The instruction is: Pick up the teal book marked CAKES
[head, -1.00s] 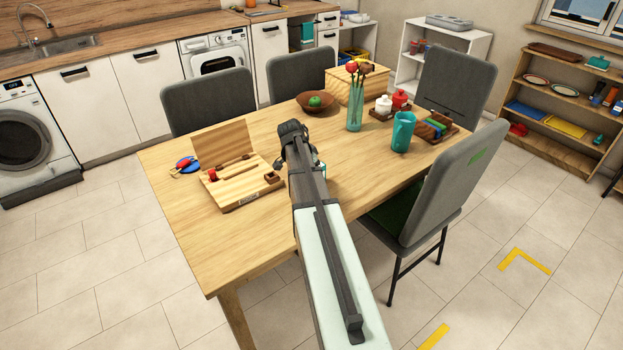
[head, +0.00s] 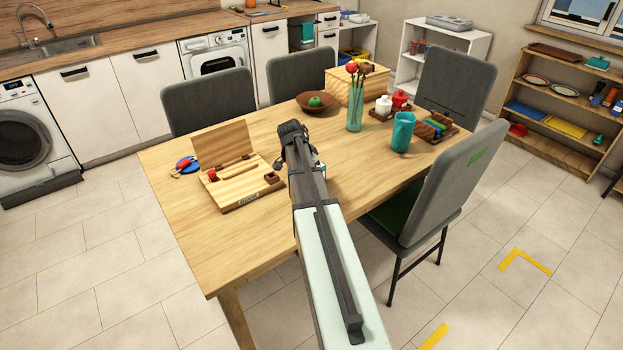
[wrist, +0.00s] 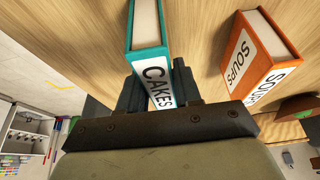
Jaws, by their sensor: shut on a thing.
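The teal book marked CAKES (wrist: 148,50) shows in the wrist view, its white label facing me. My gripper (wrist: 157,88) is shut on it, with one dark finger on each side of the spine. In the head view my gripper (head: 294,140) is over the middle of the table, and my own arm hides nearly all of the book there. I cannot tell whether the book touches the table.
An orange book marked SOUPS (wrist: 262,60) stands to the right in the wrist view, apart from the teal one. On the table (head: 215,250) are an open wooden box (head: 235,190), a brown bowl (head: 316,103), a glass vase (head: 355,113) and a teal cup (head: 403,132). Grey chairs surround it.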

